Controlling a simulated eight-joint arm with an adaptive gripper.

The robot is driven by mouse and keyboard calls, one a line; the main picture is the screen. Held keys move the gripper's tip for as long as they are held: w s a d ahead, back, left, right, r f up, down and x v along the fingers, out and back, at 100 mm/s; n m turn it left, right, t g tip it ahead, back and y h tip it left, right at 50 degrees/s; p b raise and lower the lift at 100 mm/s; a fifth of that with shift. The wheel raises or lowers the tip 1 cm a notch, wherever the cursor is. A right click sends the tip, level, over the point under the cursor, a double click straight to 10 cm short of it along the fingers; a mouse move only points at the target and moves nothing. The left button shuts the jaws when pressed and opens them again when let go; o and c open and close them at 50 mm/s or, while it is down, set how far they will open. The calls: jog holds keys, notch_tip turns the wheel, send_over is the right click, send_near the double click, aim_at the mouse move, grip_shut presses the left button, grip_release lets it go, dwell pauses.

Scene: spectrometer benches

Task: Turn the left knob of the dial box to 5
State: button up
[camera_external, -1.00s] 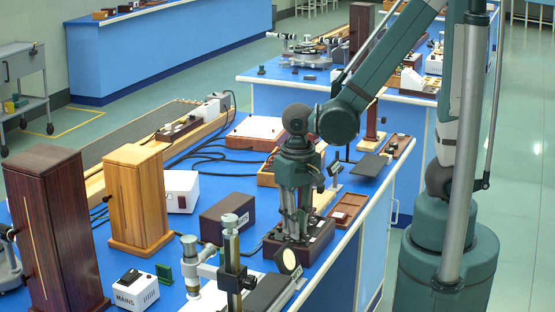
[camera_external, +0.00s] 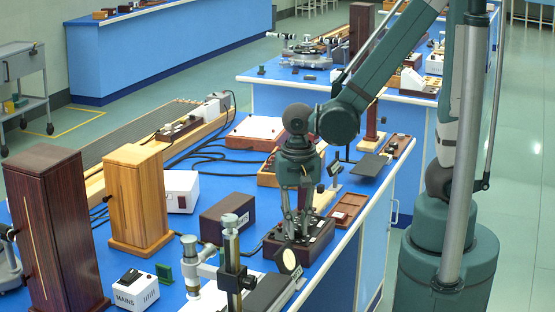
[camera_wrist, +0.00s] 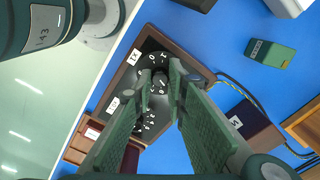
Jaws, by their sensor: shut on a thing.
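The dial box (camera_external: 309,257) is a dark box with a wooden rim near the right edge of the blue bench. My gripper (camera_external: 296,236) points down over it and hides much of its top. In the wrist view the box's black panel (camera_wrist: 132,74) carries white dial numbers and labels. My gripper (camera_wrist: 160,76), with long green fingers, is shut on a dark knob (camera_wrist: 160,79) at the upper dial. More numbers show lower on the panel, partly behind a finger. I cannot read which number the held knob points to.
A dark brown box (camera_external: 227,219) stands left of the dial box. A reddish tray (camera_external: 347,209) lies to its right. A microscope-like stand (camera_external: 231,252) and a round lens (camera_external: 287,261) stand close in front. A green block (camera_wrist: 270,57) sits apart on the blue bench.

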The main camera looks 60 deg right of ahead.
aim_at(298, 231)
jog(key=o, duration=0.9)
jog(key=shift+r, duration=0.1)
jog(key=shift+r, duration=5.9)
jog(key=shift+d, duration=0.1)
jog(key=shift+w+d+r+n+t, duration=0.4)
jog(key=shift+d+r+n+t, duration=0.95)
jog(key=shift+d+n, duration=0.55)
jog(key=shift+w+d+r+n+t, duration=0.4)
jog(key=shift+d+r+n+t, duration=0.65)
jog(key=shift+d+r+n, duration=0.65)
jog(key=shift+w+d+r+n+t, duration=0.4)
jog(key=shift+d+r+n+t, duration=0.85)
jog(key=shift+d+n, duration=0.8)
